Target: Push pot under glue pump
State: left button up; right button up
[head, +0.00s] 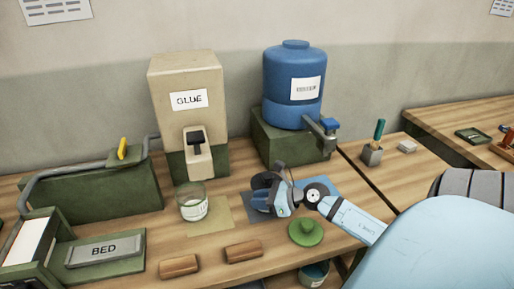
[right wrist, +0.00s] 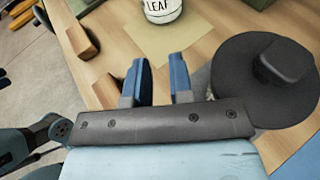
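The pot (head: 193,203) is a clear glass jar with a pale label. My left gripper is not in view.
A blue tank (head: 294,85) on a green base stands at the back right. Two wooden blocks (head: 179,266) (head: 243,252) lie along the front edge. A green BED fixture (head: 104,252) is at left.

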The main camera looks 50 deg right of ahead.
jog(key=o, duration=0.3)
jog(key=a+r+m+t, duration=0.2)
jog(key=shift+w+r+m, duration=0.1)
jog(key=shift+m, duration=0.3)
notch_tip(320, 180, up, 4)
jog(key=s+a+m+t+h, duration=0.2)
jog(key=m+t+h, duration=0.45)
jog(key=m, duration=0.95)
jog(key=s+a+f+m+g+h, duration=0.1)
jog(key=s+f+m+g, duration=0.2)
jog(key=m+g, duration=0.1)
jog(key=s+a+f+m+g+h, duration=0.2)
jog(key=s+m+g, duration=0.1)
jog(key=m, duration=0.4)
jog(key=s+a+f+m+g+h, duration=0.1)
jog(key=s+a+f+m+g, duration=0.1)
jog(key=m+g, duration=0.3)
jog(key=shift+s+a+f+m, duration=0.1)
jog(key=shift+s+f+m, duration=0.35)
jog(key=shift+f+m, duration=0.35)
jog(key=s+a+f+m+t+y, duration=0.1)
jog(key=a+f+y, duration=0.6)
jog(key=a+f, duration=0.8)
jog(key=shift+s+a+f+m+t, duration=0.15)
jog(key=shift+s+a+m+t, duration=0.25)
jog(key=shift+s+a, duration=0.45)
